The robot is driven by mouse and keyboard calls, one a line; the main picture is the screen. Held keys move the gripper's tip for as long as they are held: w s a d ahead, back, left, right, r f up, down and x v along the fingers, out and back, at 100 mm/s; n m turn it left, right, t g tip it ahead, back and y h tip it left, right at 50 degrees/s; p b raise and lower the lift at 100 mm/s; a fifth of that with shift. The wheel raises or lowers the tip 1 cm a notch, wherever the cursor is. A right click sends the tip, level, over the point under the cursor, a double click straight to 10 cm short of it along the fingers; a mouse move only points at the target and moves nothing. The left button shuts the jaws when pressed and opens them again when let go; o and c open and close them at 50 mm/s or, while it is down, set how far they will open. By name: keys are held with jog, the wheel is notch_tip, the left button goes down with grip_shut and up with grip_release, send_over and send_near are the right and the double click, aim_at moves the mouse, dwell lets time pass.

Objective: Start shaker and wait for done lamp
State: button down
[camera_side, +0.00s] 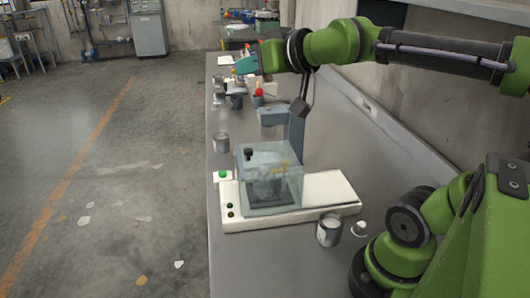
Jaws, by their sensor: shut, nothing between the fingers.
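The shaker (325,190) is a low white base on the bench, with a clear box-shaped cover (285,195) over its left part. A dark can-like shape shows dimly inside the cover, and a black knob sits on top. A green button (222,174) is on a small white plate at the base's back left corner. Two small round spots (230,210) sit on the base's left end; both look dark, and I cannot tell which is the done lamp. My gripper (236,70) is shut and empty, raised above the far part of the bench, well away from the shaker.
A blue-grey stand (295,130) rises behind the shaker. A grey can (221,143) stands at the bench's left edge. An open can (329,230) and a small white-topped item (359,228) stand in front. Several small items crowd the far bench.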

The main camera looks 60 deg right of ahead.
jog(key=w+r+n+t, duration=0.2)
jog(key=w+r, duration=0.4)
jog(key=r, duration=0.1)
jog(key=n+g+h, duration=0.6)
jog(key=n+g, duration=0.6)
jog(key=n, duration=0.2)
send_over(222, 175)
notch_tip(222, 175, down, 30)
jog(key=shift+d+f+g+h, duration=0.1)
jog(key=shift+f+g+h, duration=0.3)
jog(key=shift+h, duration=0.2)
jog(key=shift+f, duration=4.4)
jog(key=shift+f, duration=0.4)
